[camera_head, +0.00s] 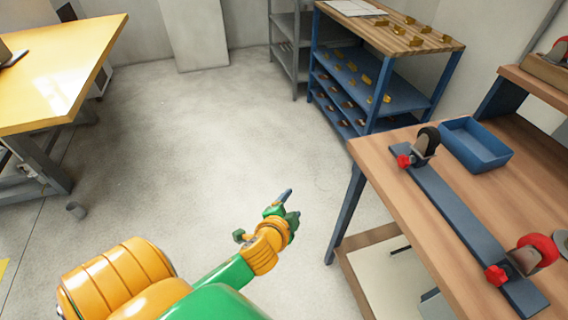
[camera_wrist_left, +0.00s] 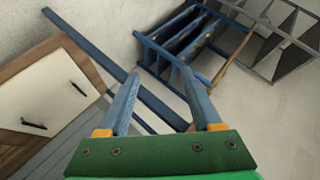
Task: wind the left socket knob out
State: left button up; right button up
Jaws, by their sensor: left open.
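A blue bar (camera_head: 450,210) lies along the wooden workbench at the right of the head view. At its far end, the left in the picture, a red knob (camera_head: 404,161) sits beside a dark-wheeled caster (camera_head: 426,141). At its near end another red knob (camera_head: 497,275) sits beside a red-wheeled caster (camera_head: 537,252). My left gripper (camera_head: 287,203) is over the floor, left of the bench and apart from both knobs. The left wrist view shows its two blue fingers (camera_wrist_left: 160,88) spread with nothing between them. My right gripper is not in view.
A blue tray (camera_head: 477,146) stands on the workbench (camera_head: 392,200) behind the bar. A blue shelf unit (camera_head: 375,75) with small yellow pieces stands at the back. A yellow table (camera_head: 55,75) is at the left. The floor between is clear.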

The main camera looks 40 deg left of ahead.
pick_arm(q)
jog(key=s+d+f+n+g+h, duration=0.1)
jog(key=s+f+n+g, duration=0.1)
jog(key=s+f, duration=0.3)
jog(key=shift+d+f+n+g, duration=0.3)
jog(key=shift+f+g, duration=0.1)
jog(key=shift+g, duration=0.2)
